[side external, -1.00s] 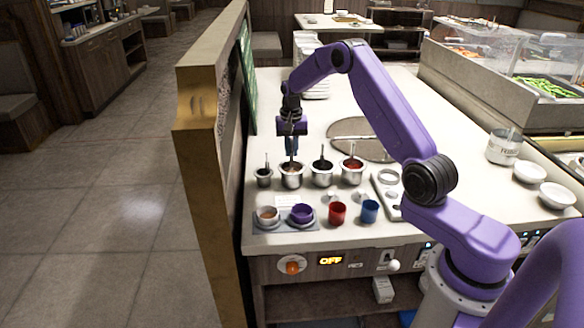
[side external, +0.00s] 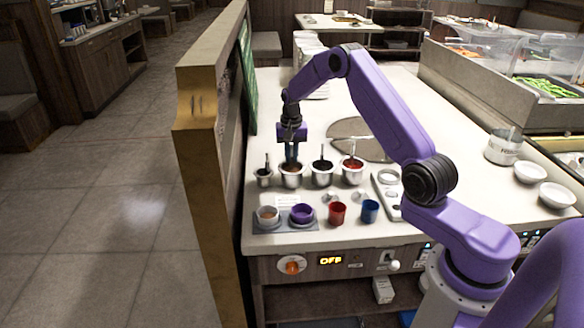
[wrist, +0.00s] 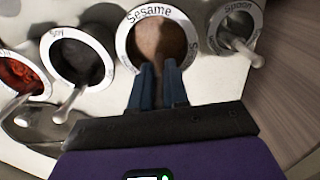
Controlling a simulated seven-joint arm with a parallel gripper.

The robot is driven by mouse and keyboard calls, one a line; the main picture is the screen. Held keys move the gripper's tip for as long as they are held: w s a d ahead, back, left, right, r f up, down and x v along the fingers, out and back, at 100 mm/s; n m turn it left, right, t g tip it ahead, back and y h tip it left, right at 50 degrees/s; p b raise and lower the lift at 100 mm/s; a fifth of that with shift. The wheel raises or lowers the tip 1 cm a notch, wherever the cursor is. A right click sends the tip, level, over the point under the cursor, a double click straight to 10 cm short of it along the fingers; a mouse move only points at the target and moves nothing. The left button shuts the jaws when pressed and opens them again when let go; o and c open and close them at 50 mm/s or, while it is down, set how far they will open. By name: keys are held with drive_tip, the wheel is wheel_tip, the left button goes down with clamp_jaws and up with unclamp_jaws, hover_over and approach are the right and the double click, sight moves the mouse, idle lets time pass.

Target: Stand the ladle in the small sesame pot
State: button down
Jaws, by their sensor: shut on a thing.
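My gripper (side external: 291,158) points down over the metal pot labelled Sesame (side external: 291,180), second from the left in the back row. It is shut on the ladle, whose handle is mostly hidden between the fingers. In the wrist view, the blue fingertips (wrist: 160,70) are at the near rim of the Sesame pot (wrist: 123,46), which holds brown sauce. I cannot make out the ladle's bowl in the sauce. A beige-filled small pot (side external: 268,216) sits in the front row; its label is unreadable.
The Soy pot (wrist: 54,62) and a red-sauce pot (side external: 352,178) have handles standing in them. The Spoon pot (wrist: 215,32) is on the other side, also with a handle. A purple pot (side external: 302,214), red cup (side external: 337,213) and blue cup (side external: 369,211) stand in front. A wooden partition (side external: 205,150) borders the counter.

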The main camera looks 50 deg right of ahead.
drive_tip(key=shift+f, duration=0.1)
drive_tip(key=shift+c, duration=2)
unclamp_jaws()
drive_tip(key=shift+r, duration=4.55)
